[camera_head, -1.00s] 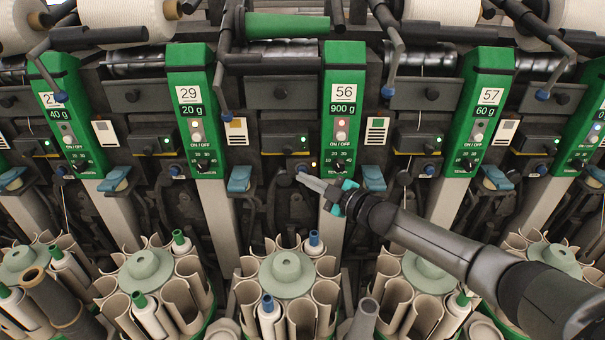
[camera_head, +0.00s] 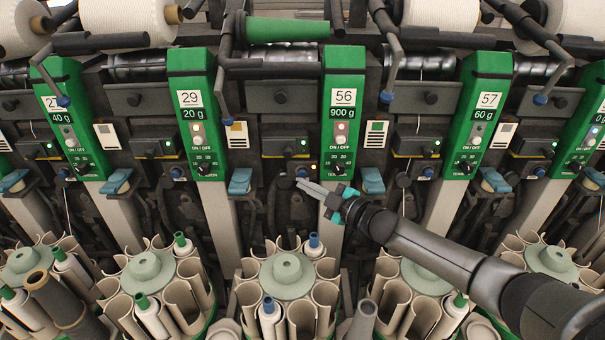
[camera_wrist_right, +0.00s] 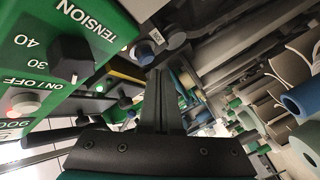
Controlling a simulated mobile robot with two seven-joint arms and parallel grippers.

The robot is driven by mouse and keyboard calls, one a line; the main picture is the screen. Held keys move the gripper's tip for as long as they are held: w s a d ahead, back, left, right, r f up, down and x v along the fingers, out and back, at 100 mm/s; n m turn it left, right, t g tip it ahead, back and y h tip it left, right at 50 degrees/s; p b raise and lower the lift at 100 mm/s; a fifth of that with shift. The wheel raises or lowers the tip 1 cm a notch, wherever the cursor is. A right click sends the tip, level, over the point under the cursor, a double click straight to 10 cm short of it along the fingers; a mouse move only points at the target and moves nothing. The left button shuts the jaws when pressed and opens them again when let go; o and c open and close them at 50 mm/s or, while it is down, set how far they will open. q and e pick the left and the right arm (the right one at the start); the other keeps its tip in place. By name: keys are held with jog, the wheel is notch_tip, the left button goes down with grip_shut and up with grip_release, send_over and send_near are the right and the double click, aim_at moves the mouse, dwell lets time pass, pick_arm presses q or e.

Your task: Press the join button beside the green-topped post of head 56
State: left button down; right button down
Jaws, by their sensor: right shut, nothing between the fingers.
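The green-topped post of head 56 (camera_head: 343,95), labelled 900 g, stands in the middle of the head view. A small round blue join button (camera_head: 302,171) sits on the dark panel just left of the post's lower end. My right gripper (camera_head: 299,183) is shut and empty, its fingertips just below that button in the head view; I cannot tell whether they touch it. In the right wrist view, the shut fingers (camera_wrist_right: 157,82) point towards a round blue button (camera_wrist_right: 143,53), with a dim gap seeming to lie between. My left gripper is out of view.
Neighbouring posts 29 (camera_head: 190,110) and 57 (camera_head: 482,110) carry similar panels. Blue levers (camera_head: 240,181) and (camera_head: 372,181) flank the post of head 56. Below stands a round bobbin magazine (camera_head: 287,276). A tension knob (camera_wrist_right: 72,58) is close by in the right wrist view.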

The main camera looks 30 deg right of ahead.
jog(key=shift+s+a, duration=0.1)
jog(key=s+p, duration=0.1)
jog(key=s+a+p, duration=0.1)
jog(key=s, duration=0.1)
jog(key=s+a+p, duration=0.1)
jog(key=shift+s+p, duration=0.15)
jog(key=shift+p, duration=0.25)
dwell(0.7)
